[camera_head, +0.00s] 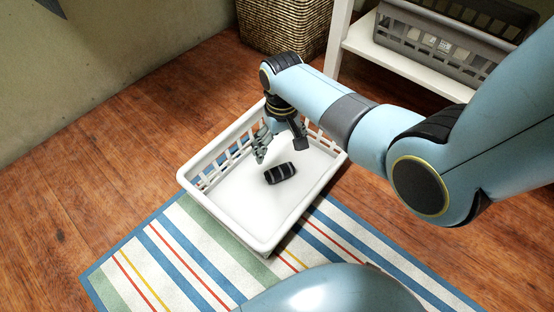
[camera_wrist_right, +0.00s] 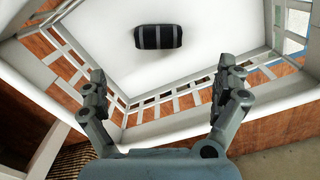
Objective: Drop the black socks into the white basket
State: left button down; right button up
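The black socks (camera_head: 280,173), a rolled bundle with pale stripes, lie on the floor of the white basket (camera_head: 228,229). In the right wrist view the socks (camera_wrist_right: 158,37) show beyond my fingertips, clear of both. My right gripper (camera_head: 280,152) is open and empty over the basket's far part. In the wrist view its two fingers (camera_wrist_right: 163,84) stand wide apart with nothing between them. The basket rim (camera_wrist_right: 253,97) runs behind the fingers. My left gripper is not in view.
The basket stands partly on a striped rug (camera_head: 165,262) on a wooden floor (camera_head: 110,180). A wicker basket (camera_head: 283,25) stands at the back. A grey crate (camera_head: 440,45) sits on a white shelf (camera_head: 400,65) at the upper right. The floor at the left is clear.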

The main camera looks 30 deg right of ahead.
notch_tip(320, 180, up, 12)
dwell(0.6)
